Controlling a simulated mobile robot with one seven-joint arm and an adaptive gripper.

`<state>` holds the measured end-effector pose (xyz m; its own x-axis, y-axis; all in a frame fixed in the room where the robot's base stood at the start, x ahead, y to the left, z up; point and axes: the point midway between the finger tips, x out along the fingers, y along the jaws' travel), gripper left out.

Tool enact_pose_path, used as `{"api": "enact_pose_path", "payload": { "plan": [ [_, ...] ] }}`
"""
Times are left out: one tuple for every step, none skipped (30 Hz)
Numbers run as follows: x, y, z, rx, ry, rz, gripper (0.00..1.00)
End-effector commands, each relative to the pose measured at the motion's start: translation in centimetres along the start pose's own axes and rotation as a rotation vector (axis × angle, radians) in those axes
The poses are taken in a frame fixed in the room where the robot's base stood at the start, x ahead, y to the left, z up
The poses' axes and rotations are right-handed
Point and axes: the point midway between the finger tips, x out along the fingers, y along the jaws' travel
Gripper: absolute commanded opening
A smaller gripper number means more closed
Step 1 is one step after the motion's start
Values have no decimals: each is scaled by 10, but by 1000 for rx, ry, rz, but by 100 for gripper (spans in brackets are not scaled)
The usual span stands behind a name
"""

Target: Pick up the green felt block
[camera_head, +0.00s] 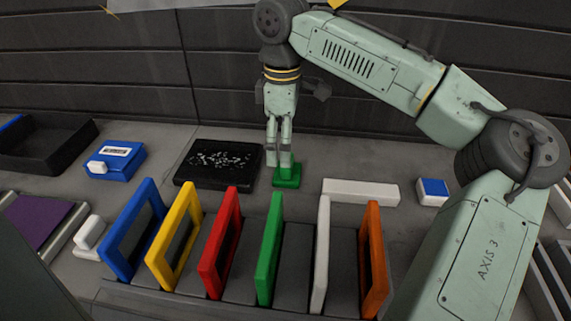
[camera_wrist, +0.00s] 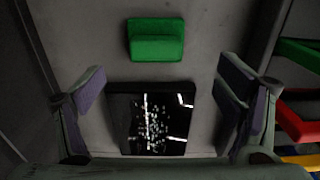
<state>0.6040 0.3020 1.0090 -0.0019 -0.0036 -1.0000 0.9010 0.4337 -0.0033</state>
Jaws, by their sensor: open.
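The green felt block (camera_head: 288,177) lies on the grey worktop, right of the black speckled tray. It has a flat green base with a raised bar, and shows whole in the wrist view (camera_wrist: 156,40) at the top centre. My gripper (camera_head: 279,158) points down at the block in the head view, its fingers overlapping the block's upper part. In the wrist view my gripper (camera_wrist: 163,85) is open and empty, fingers wide apart. The block appears above the line between the fingertips. Whether a finger touches it I cannot tell.
The black speckled tray (camera_head: 218,164) is close left of the block. A white bar (camera_head: 361,192) and a blue-topped block (camera_head: 432,191) lie to the right. Upright coloured frames, including a green one (camera_head: 269,248), stand in front. A dark wall is behind.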

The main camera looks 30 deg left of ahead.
Motion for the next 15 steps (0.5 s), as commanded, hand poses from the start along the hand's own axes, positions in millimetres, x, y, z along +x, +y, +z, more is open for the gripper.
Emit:
{"api": "enact_pose_path", "payload": {
  "plan": [
    [7,0,0,-1,-1,0,86],
    [10,0,0,-1,-1,1,86],
    [13,0,0,-1,0,1,86],
    [15,0,0,-1,0,1,86],
    [17,0,0,-1,1,2,86],
    [19,0,0,-1,1,2,86],
    [22,1,0,0,1,3,86],
    [25,1,1,0,-1,3,86],
    [30,2,2,0,-1,3,86],
    [36,3,3,1,-1,3,86],
    [42,3,3,0,-1,3,86],
    [48,4,4,1,0,5,86],
    [51,5,4,1,0,6,86],
    [54,5,4,1,0,5,86],
    [59,5,4,0,-1,4,86]
  ]
}}
